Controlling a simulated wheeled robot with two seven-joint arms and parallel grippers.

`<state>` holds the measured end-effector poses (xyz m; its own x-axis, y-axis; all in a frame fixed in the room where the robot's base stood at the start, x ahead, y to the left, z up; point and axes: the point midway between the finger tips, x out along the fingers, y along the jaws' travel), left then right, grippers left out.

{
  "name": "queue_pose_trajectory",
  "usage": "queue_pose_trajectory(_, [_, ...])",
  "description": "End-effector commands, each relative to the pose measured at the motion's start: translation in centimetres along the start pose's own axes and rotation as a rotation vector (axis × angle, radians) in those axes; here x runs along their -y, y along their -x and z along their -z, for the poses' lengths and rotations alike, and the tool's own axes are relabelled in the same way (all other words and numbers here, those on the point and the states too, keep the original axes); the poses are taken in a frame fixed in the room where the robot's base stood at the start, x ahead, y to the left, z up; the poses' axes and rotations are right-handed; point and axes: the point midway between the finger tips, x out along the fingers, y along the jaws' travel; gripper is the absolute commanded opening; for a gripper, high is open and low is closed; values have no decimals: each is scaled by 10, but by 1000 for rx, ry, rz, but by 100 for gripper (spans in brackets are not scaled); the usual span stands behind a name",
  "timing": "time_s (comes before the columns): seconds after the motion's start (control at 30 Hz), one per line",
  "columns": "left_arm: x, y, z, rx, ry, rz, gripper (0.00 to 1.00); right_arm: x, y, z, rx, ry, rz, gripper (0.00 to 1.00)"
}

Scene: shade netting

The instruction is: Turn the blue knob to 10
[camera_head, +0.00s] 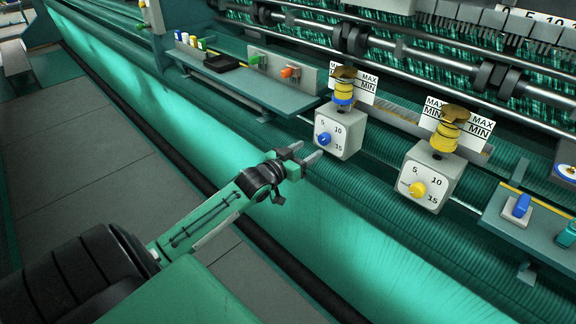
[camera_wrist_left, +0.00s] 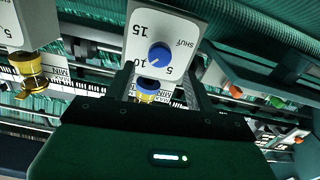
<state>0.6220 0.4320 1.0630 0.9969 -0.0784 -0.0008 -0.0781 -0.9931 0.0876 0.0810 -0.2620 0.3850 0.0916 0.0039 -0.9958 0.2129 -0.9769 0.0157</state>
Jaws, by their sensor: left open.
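The blue knob (camera_head: 324,139) sits on the front of a white box with a dial marked 5, 10 and 15. In the left wrist view the blue knob (camera_wrist_left: 160,55) appears upside down, with the mark SHUT also on the dial. A pale line shows on the knob; I cannot tell surely which number it points to. My left gripper (camera_head: 305,153) is open and empty, just in front of and below-left of the knob, apart from it. In the wrist view its fingers (camera_wrist_left: 160,82) appear on either side of the dial box. My right gripper is not in view.
A second white box with a yellow knob (camera_head: 417,189) stands to the right. Yellow valves (camera_head: 344,84) with MAX/MIN signs rise above both boxes. A shelf (camera_head: 250,90) with green and orange switches is at the left. Green netting (camera_head: 250,140) runs below.

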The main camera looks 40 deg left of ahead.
Motion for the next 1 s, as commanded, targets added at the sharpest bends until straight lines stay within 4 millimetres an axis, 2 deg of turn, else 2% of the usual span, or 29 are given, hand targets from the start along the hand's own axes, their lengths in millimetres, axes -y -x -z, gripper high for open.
queue_pose_trajectory(0.3, [0, 48, -3, 3, -1, 0, 55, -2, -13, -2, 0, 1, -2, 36])
queue_pose_trajectory(0.5, [0, 67, -2, 3, 1, 1, 55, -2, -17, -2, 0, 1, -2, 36])
queue_pose_trajectory(1.0, [0, 73, 0, 2, 0, 0, 55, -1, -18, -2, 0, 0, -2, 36])
